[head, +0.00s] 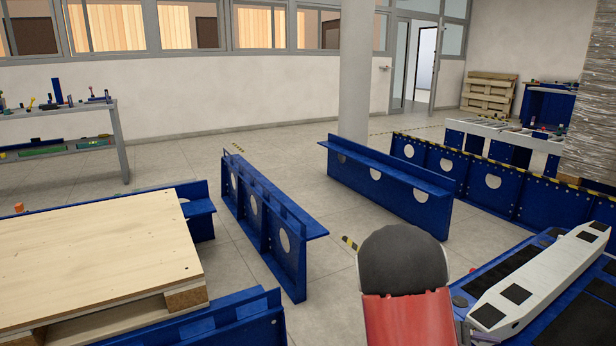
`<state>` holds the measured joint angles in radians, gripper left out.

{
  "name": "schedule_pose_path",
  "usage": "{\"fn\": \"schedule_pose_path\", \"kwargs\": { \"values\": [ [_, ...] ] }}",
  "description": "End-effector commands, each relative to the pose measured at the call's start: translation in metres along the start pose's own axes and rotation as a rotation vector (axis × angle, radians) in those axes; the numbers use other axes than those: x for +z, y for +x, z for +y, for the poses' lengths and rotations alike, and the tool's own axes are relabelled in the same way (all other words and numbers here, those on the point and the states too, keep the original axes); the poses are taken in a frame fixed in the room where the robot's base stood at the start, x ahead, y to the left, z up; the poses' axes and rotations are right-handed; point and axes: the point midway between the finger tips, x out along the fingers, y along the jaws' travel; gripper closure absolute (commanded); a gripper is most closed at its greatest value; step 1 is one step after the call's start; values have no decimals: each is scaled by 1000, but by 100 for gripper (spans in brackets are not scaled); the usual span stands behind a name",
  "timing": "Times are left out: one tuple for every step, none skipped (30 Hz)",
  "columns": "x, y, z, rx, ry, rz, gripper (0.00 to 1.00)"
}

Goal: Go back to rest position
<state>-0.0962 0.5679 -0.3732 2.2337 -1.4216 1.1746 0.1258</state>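My gripper is not in view. A red and dark grey rounded part, which looks like a link of my arm, rises at the bottom centre of the head view. A long white bar with black pads (548,277) lies at the lower right on a blue platform with dark panels (490,266). I cannot tell from this view where my gripper is relative to them.
A wooden pallet (95,255) sits at the left among blue frames. Blue upright panels (263,215) and (390,185) stand ahead, with floor between them. A grey pillar (355,70) stands behind. A workbench (70,130) with tools is at the far left.

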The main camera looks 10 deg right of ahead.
Motion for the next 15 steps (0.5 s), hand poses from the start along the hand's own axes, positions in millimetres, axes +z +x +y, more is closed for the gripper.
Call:
{"fn": "schedule_pose_path", "kwargs": {
  "values": [
    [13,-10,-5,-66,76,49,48],
    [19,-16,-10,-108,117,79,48],
    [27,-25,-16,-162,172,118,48],
    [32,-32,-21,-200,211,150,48],
    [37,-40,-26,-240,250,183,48],
    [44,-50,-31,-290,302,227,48],
    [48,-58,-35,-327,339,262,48],
    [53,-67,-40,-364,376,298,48],
    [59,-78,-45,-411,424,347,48],
    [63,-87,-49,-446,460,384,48],
    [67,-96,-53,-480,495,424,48],
    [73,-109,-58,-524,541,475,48],
    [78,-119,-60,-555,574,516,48],
    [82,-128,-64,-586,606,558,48],
    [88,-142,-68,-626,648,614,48]
  ]
}}
